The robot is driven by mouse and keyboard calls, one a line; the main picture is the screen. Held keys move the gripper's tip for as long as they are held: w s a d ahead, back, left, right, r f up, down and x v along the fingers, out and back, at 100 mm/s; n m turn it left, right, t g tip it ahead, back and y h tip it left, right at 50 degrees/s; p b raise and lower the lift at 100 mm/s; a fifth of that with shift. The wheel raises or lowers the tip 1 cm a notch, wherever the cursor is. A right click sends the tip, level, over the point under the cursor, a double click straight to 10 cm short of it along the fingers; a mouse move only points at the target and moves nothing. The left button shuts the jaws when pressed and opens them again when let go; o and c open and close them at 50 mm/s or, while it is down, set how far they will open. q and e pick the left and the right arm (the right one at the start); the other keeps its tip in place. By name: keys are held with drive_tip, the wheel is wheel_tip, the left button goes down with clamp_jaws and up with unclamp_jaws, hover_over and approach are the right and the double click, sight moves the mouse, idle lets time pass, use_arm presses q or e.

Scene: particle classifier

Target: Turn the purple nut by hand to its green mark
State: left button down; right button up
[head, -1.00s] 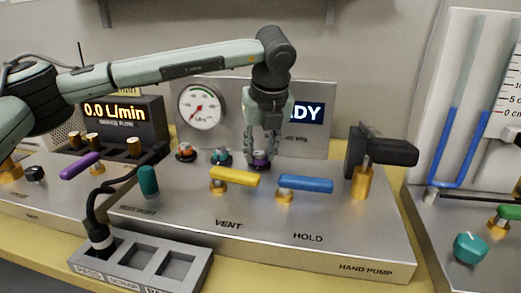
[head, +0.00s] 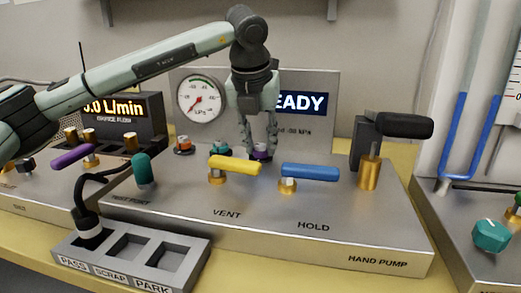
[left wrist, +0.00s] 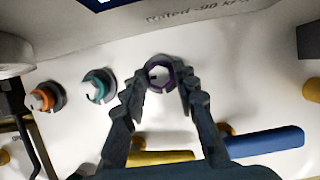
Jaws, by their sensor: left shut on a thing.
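The purple nut (head: 263,152) is on the steel panel below the display and shows as a dark purple ring around a pale centre in the left wrist view (left wrist: 160,76). My left gripper (head: 262,148) points down at it with its fingers on either side. In the left wrist view the fingertips of my left gripper (left wrist: 158,84) are shut on the nut's sides. I cannot make out the green mark. My right gripper is not in view.
A teal nut (left wrist: 99,86) and an orange nut (left wrist: 45,97) stand left of the purple one. The yellow handle (head: 235,166) and blue handle (head: 310,172) lie in front. The black-gripped hand pump (head: 395,125) stands to the right.

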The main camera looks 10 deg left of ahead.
use_arm(q)
drive_tip(key=shift+r, duration=0.1)
drive_tip(key=c, duration=1.2)
unclamp_jaws()
drive_tip(key=shift+o, duration=0.2)
drive_tip(key=v, duration=1.2)
drive_tip(key=shift+s, duration=0.1)
